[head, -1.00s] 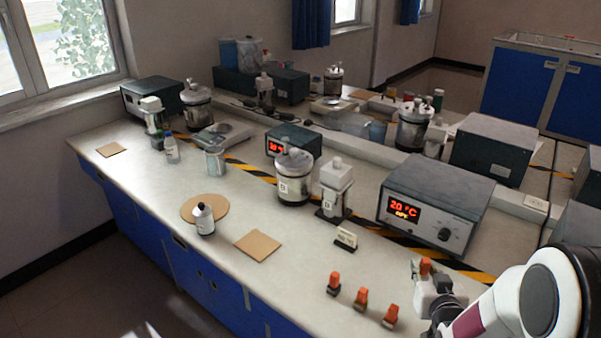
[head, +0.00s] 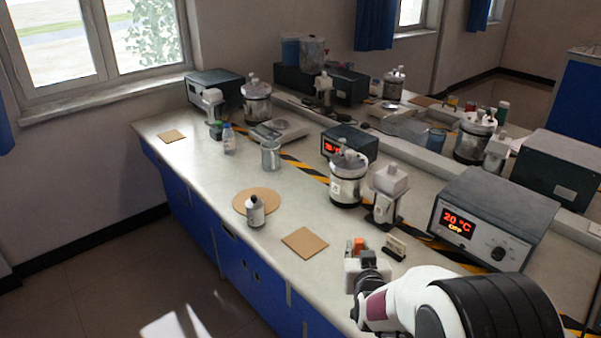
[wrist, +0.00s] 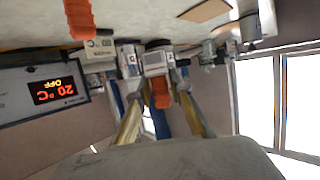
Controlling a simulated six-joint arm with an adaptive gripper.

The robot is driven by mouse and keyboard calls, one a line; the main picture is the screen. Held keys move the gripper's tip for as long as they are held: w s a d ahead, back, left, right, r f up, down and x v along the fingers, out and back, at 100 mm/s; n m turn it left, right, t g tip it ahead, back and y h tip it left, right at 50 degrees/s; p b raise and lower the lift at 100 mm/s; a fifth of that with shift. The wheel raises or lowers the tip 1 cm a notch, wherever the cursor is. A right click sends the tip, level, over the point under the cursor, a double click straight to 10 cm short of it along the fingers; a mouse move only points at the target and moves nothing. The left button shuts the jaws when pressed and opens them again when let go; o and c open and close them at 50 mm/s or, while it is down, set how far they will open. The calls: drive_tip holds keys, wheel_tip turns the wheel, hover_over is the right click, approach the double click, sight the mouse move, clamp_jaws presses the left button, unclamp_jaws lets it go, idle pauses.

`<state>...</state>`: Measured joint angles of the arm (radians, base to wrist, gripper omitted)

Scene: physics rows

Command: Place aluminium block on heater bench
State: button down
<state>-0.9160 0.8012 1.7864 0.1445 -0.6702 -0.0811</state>
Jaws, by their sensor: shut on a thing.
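My gripper (head: 358,254) is over the front part of the bench, left of the small label stand. In the wrist view my gripper (wrist: 160,98) is shut on an orange-topped block (wrist: 159,88). The block's metal body is hard to make out. In the head view its orange top (head: 359,243) shows just above the gripper. A grey unit (head: 490,220) with a red display reading 20 °C OFF stands to the right; it also shows in the wrist view (wrist: 50,95). I cannot tell for certain whether it is the heater bench. Another orange top (wrist: 78,18) shows in the wrist view.
A label stand (head: 395,246) is close beside my gripper. A white-topped device (head: 387,190) and a lidded vessel (head: 347,188) stand behind. Bare bench (head: 210,170) extends further left.

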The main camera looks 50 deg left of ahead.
drive_tip(key=shift+w+a+r, duration=0.1)
drive_tip(key=shift+a+r, duration=0.1)
drive_tip(key=shift+a, duration=0.35)
drive_tip(key=shift+w+a+r, duration=0.15)
drive_tip(key=shift+w+r, duration=0.1)
drive_tip(key=shift+w, duration=0.3)
drive_tip(key=shift+f, duration=0.25)
drive_tip(key=shift+f, duration=3.1)
drive_tip(key=shift+f, duration=0.1)
drive_tip(key=shift+f, duration=1.8)
drive_tip(key=shift+f, duration=0.1)
